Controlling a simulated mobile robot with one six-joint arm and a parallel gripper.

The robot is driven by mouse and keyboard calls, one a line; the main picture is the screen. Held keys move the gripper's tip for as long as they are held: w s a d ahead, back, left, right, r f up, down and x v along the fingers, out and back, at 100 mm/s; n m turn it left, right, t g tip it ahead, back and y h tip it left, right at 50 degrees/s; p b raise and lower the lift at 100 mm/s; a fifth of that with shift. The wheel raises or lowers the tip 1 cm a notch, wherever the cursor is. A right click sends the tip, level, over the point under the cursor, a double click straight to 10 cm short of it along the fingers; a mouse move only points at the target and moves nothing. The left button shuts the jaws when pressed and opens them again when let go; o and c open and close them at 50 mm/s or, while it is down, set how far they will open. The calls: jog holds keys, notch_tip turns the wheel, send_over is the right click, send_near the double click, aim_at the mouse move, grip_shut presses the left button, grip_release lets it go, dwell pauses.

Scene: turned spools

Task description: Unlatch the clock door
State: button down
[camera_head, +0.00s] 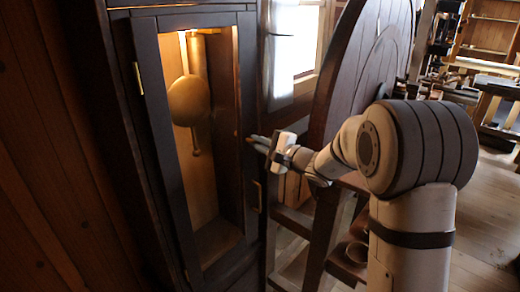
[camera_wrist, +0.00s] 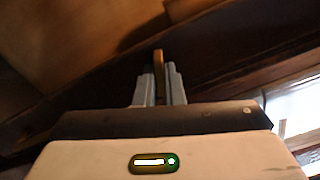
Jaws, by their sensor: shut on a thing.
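The clock door (camera_head: 170,165) is a tall dark frame on the clock case, with a lit opening that shows a round pendulum bob (camera_head: 189,100). The door looks closed against the case. My gripper (camera_head: 257,143) reaches in from the right to the door's right edge, about mid-height. In the wrist view my gripper (camera_wrist: 160,88) is shut on a narrow brass-coloured latch piece (camera_wrist: 158,62) that sticks up between the two grey fingers. The latch's base and its exact turn are hard to make out. A brass handle (camera_head: 257,196) is on the door's right side, below my gripper.
A brass hinge (camera_head: 138,78) is on the door's left edge. A large dark wooden wheel (camera_head: 345,70) on a wooden stand is right of the clock, close behind my arm. A bright window (camera_head: 297,40) is behind. Open floor (camera_head: 485,225) lies at the right.

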jog(key=shift+m, duration=6.6)
jog(key=shift+f+m, duration=0.1)
jog(key=shift+m, duration=0.2)
jog(key=c, duration=1.5)
grip_release()
jog(key=shift+c, duration=0.2)
jog(key=v, duration=0.7)
jog(key=shift+s+d+b, duration=0.25)
jog(key=shift+d+b, duration=0.05)
jog(key=shift+b, duration=0.15)
